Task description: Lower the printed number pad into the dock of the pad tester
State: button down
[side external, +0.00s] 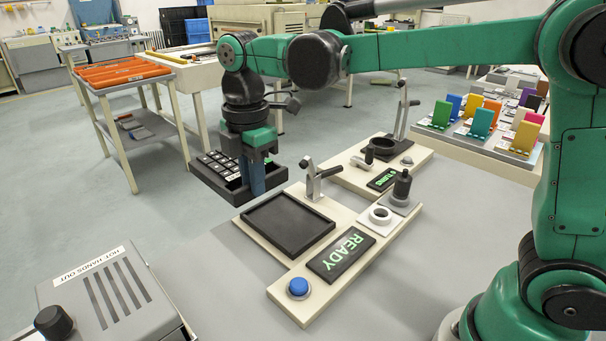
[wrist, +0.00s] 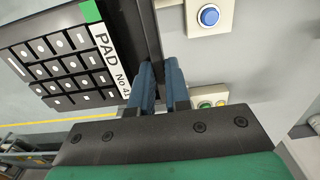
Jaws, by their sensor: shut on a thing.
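The number pad (side external: 212,178) is a dark tray with black keys and white legends. In the wrist view the pad (wrist: 62,68) carries a white label reading "PAD No 41" and a green corner patch. My gripper (side external: 256,180) has its blue fingers shut on the pad's edge wall, and they also show in the wrist view (wrist: 160,85). The pad hangs in the air, behind and left of the dock, apart from it. The dock (side external: 288,224) is an empty dark rectangular recess on the cream pad tester (side external: 290,312). The tester has a lit "READY" display (side external: 342,254) and a blue button (side external: 298,287).
A toggle clamp (side external: 318,180) stands at the dock's back edge. Another cream station (side external: 350,182) lies behind. A grey box labelled "HOT HANDS OUT" (side external: 112,305) sits front left.

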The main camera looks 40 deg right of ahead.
jog(key=s+d+f, duration=0.2)
jog(key=d+f, duration=0.3)
jog(key=d, duration=0.4)
send_over(305, 240)
jog(key=shift+f, duration=3.35)
jog(key=shift+f, duration=0.95)
jog(key=c, duration=0.8)
grip_release()
jog(key=shift+r, duration=3.5)
